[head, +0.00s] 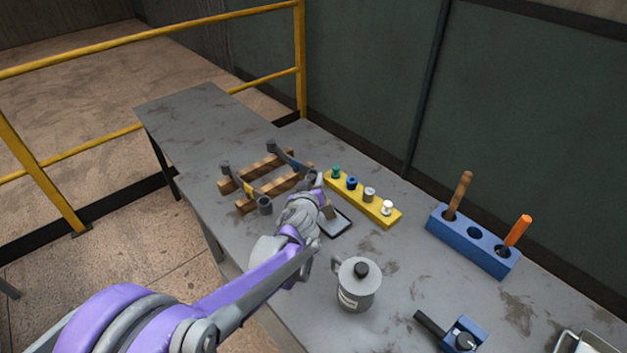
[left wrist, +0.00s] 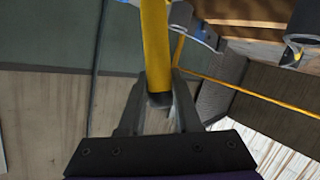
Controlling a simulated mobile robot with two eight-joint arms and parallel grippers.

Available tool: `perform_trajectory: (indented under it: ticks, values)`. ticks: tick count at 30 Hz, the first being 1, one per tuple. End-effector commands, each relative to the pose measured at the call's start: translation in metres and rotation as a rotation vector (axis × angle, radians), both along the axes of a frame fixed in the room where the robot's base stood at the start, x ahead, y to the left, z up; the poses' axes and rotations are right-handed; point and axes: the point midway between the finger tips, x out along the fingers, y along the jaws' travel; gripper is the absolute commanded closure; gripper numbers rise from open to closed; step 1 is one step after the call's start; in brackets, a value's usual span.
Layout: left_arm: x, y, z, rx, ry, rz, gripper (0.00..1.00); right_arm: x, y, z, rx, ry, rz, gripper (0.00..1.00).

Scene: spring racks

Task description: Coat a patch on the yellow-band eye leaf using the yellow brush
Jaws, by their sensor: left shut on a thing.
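The yellow-band eye leaf (head: 240,180) lies across wooden blocks on the table, with a round eye at each end. Its yellow band (head: 249,189) faces up. My left gripper (head: 322,196) is to the right of the leaf, apart from it in the head view. In the left wrist view my left gripper (left wrist: 158,108) is shut on the yellow brush (left wrist: 155,45), seen as a yellow handle between the fingers. The brush's bristle end is not visible in the wrist view. A small dark tray (head: 343,228) lies just beyond the gripper, partly hidden. My right gripper is not in view.
A blue-band leaf (head: 286,158) lies beside it on wooden blocks (head: 300,168). A yellow holder (head: 378,215) carries several coloured knobs. A grey pot (head: 358,290) stands in front. A blue rack (head: 470,240) holds two handled tools. The far left table is clear.

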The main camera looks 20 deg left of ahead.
Motion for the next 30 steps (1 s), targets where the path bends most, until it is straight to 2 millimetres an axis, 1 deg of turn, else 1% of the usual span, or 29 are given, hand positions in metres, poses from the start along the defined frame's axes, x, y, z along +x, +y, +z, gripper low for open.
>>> perform_trajectory:
  ticks: [19,30]
  values:
    - [0.0001,0.0,-0.0082,0.0,0.0,0.0,1.0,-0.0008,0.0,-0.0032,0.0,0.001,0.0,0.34]
    - [0.0002,0.0,-0.0076,0.0,0.0,0.0,1.0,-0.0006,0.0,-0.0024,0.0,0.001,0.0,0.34]
